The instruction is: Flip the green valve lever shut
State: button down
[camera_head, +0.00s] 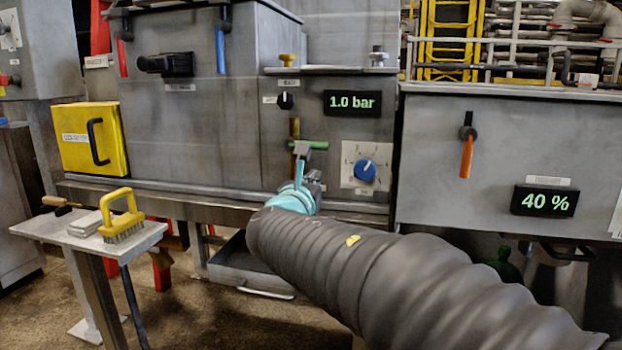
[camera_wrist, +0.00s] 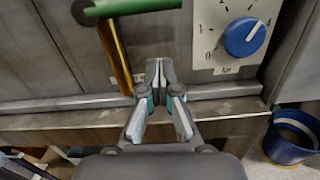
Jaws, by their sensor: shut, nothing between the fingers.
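The green valve lever (camera_head: 317,145) lies roughly horizontal on the front of the grey machine, below the 1.0 bar display. It also shows at the top left of the wrist view (camera_wrist: 150,5), with a brass-coloured bar (camera_wrist: 116,60) running down from it. My gripper (camera_head: 301,152) is in front of the panel and overlaps part of the lever in the head view. In the wrist view its fingers (camera_wrist: 158,70) are together and empty, below and right of the lever. Contact with the lever does not show.
A blue dial (camera_head: 365,171) sits right of the lever. A black knob (camera_head: 285,101) is above it. An orange-handled lever (camera_head: 467,155) is on the right cabinet. A ledge (camera_wrist: 60,122) runs below the panel. A small table (camera_head: 60,230) holds a yellow-handled brush (camera_head: 122,215).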

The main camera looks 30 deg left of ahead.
jog(key=v, duration=1)
jog(key=shift+r, duration=0.1)
